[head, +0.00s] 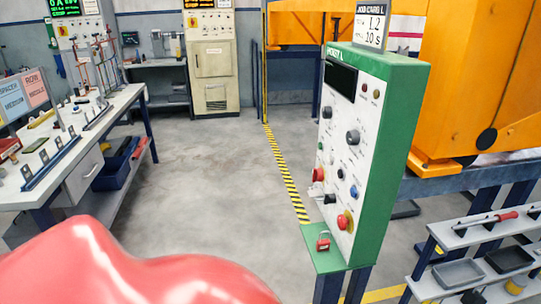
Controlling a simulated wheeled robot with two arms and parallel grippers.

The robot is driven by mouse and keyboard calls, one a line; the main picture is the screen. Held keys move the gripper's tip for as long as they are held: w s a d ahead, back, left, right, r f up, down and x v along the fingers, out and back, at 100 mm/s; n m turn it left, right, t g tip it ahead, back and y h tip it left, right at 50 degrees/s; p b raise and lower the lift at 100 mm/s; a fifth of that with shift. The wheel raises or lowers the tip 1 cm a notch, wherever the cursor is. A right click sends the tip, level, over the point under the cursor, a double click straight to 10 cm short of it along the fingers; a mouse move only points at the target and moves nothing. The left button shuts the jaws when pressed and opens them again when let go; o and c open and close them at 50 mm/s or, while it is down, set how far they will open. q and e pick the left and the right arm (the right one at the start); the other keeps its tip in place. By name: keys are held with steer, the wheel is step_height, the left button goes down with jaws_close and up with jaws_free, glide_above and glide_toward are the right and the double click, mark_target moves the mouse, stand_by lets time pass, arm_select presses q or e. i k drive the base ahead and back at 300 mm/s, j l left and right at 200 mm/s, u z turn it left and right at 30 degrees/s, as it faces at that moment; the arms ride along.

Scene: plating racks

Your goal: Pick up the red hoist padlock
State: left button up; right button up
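The red padlock (323,244) is small, with a metal shackle at its top. It sits on the small green ledge (313,262) at the foot of the green-edged control panel (350,150). The panel has a white face with several knobs, a red button and a dark display, and a job card stands on top. Neither of my grippers shows in the head view. Nothing visible is touching the padlock.
A workbench (110,107) with tools and small racks stands at the left. A grey rack (468,285) with trays is at the lower right. A large orange machine (480,80) stands behind the panel. The floor (220,175) between bench and panel is clear, with a yellow-black stripe (285,175).

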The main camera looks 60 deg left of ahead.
mark_target(323, 245)
steer(key=k+u, duration=0.1)
steer(key=u, duration=1.25)
